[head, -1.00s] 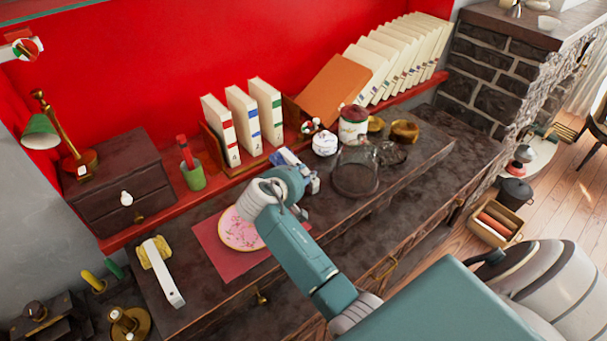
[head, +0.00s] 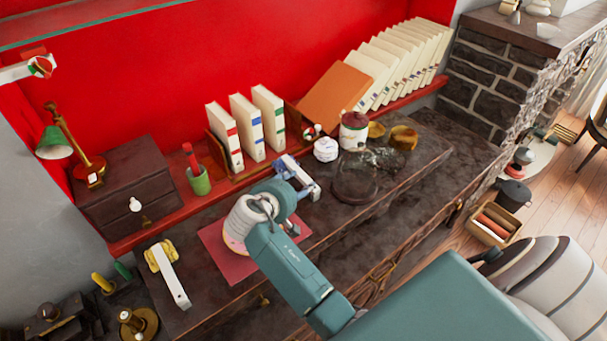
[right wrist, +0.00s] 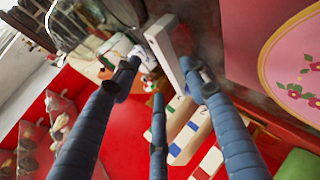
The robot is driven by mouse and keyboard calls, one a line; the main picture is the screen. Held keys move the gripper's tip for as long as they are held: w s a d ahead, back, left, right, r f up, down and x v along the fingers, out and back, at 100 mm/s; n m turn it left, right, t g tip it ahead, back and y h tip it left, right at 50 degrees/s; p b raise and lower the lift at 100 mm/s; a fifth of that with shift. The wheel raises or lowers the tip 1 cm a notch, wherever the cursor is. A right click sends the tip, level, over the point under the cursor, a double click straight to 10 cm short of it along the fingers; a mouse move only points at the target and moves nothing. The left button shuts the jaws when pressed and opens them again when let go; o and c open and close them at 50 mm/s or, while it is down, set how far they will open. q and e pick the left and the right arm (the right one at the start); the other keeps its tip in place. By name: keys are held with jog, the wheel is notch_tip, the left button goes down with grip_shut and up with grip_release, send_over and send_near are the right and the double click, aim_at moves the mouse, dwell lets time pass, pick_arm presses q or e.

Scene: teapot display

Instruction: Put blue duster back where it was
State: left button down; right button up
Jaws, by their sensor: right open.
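My right gripper (head: 298,174) reaches over the dark shelf top beyond the red mat (head: 226,266); its open blue fingers also show in the right wrist view (right wrist: 158,82). A long white piece (right wrist: 166,46), perhaps the blue duster's handle, lies by the right fingertip in that view; I cannot tell whether they touch. In the head view the gripper and this piece blend together. A yellow duster with a white handle (head: 174,278) lies left of the mat. The pink plate (right wrist: 296,68) is mostly hidden by my wrist in the head view. My left gripper is out of view.
A glass dome (head: 354,182), a red-lidded jar (head: 353,130) and a white pot (head: 326,150) stand right of the gripper. Upright books (head: 246,128) stand behind it. A green cup (head: 199,181) and a dark drawer box (head: 128,190) are at the left.

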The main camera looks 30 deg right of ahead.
pick_arm(q)
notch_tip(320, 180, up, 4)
jog(key=p, duration=0.2)
jog(key=shift+p, duration=0.35)
pick_arm(e)
jog(key=v, duration=0.6)
